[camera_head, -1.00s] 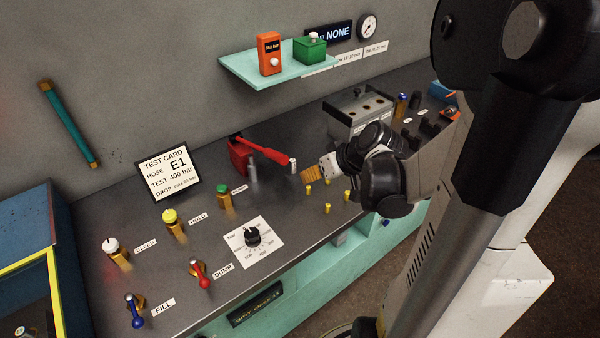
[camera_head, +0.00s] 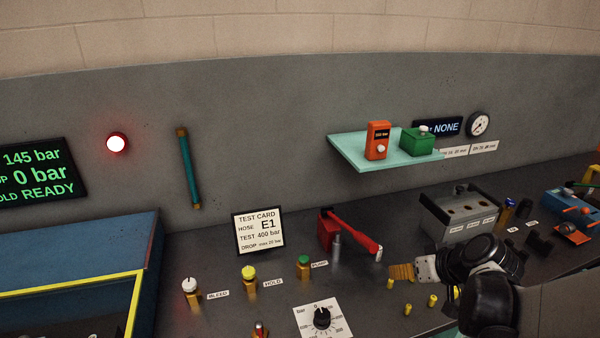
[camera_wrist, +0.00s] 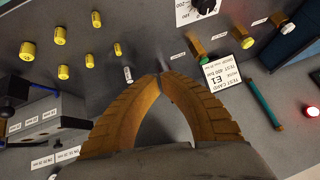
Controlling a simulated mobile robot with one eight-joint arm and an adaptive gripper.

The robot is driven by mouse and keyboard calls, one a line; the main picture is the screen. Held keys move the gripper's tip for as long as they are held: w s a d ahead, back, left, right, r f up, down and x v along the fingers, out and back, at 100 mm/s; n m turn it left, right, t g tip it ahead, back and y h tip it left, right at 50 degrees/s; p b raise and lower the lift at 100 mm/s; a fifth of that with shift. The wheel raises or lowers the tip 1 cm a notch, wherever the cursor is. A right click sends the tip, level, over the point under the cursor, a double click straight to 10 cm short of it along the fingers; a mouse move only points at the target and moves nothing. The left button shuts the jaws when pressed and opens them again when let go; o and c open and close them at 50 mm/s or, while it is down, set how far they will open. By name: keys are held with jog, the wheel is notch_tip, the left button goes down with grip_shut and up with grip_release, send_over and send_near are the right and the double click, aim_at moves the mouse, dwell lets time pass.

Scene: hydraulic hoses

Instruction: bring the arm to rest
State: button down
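My gripper (camera_head: 397,272) shows in the head view above the right part of the dark bench, by several small yellow fittings. In the wrist view its two ribbed orange-brown fingers (camera_wrist: 159,77) arch inward and their tips come together. Nothing shows between them; only grey bench top is seen through the gap behind the tips. My white and black wrist runs off to the lower right in the head view.
A red-handled pump (camera_head: 345,236) stands left of my gripper and a grey block with holes (camera_head: 457,215) behind it. A teal shelf (camera_head: 350,152) juts from the wall, carrying an orange meter (camera_head: 377,140) and green box (camera_head: 417,143). A test card (camera_head: 258,231) and valves stand farther left.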

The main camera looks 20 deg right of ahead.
jog(key=s+a+r+h+b, duration=0.1)
jog(key=s+a, duration=0.3)
jog(key=a, duration=0.4)
jog(key=s+a+r+g+h+b, duration=0.1)
jog(key=s+a+b, duration=0.3)
jog(key=a, duration=0.5)
jog(key=shift+s+a+r+n+b, duration=0.15)
jog(key=shift+s+r+n+b, duration=0.15)
jog(key=shift+r, duration=0.3)
jog(key=shift+w, duration=0.1)
dwell(0.5)
